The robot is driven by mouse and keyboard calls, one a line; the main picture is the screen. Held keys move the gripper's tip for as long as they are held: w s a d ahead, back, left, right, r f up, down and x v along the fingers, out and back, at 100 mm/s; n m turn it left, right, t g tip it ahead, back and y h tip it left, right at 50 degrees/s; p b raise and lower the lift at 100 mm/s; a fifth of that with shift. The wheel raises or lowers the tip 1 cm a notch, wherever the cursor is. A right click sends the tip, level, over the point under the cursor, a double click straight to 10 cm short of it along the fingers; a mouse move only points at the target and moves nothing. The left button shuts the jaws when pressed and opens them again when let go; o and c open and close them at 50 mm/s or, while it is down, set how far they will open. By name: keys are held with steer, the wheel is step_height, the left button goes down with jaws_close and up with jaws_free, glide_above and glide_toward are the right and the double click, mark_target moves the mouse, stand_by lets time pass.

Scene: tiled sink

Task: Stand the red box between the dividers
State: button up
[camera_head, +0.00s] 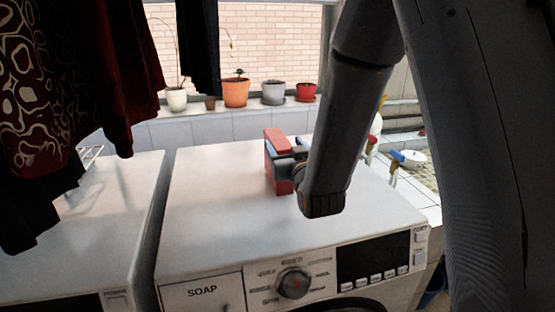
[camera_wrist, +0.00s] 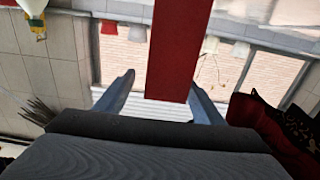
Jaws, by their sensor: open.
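The red box (camera_head: 277,139) stands upright on top of the right-hand washing machine (camera_head: 210,215). In the wrist view the red box (camera_wrist: 178,45) is a tall red face that reaches down between the two fingers. My gripper (camera_head: 284,158) is at the box's middle height, with red showing above and below it. The gripper (camera_wrist: 160,88) is open, with a visible gap between the left finger and the box; contact at the right finger cannot be told. A wire rack (camera_head: 90,157) shows partly on the left machine behind hanging clothes; I cannot tell if it holds the dividers.
Dark clothes (camera_head: 85,75) hang at the upper left. Several flower pots, one orange (camera_head: 235,92), line the tiled ledge at the back. Taps (camera_head: 394,165) and a sink are at the right. The machine top left of the box is clear.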

mark_target(278, 138)
steer(key=shift+w+a+f+p, duration=0.1)
steer(key=shift+w+a+p, duration=0.25)
steer(key=shift+w, duration=0.5)
steer(key=shift+w+a+f+p, duration=0.1)
steer(key=shift+w+a+p, duration=0.1)
steer(key=shift+w+p, duration=0.45)
steer(key=shift+w+a+f+p, duration=0.1)
steer(key=shift+w+a+p, duration=0.2)
steer(key=shift+w, duration=0.7)
steer(key=shift+r, duration=0.1)
jaws_close()
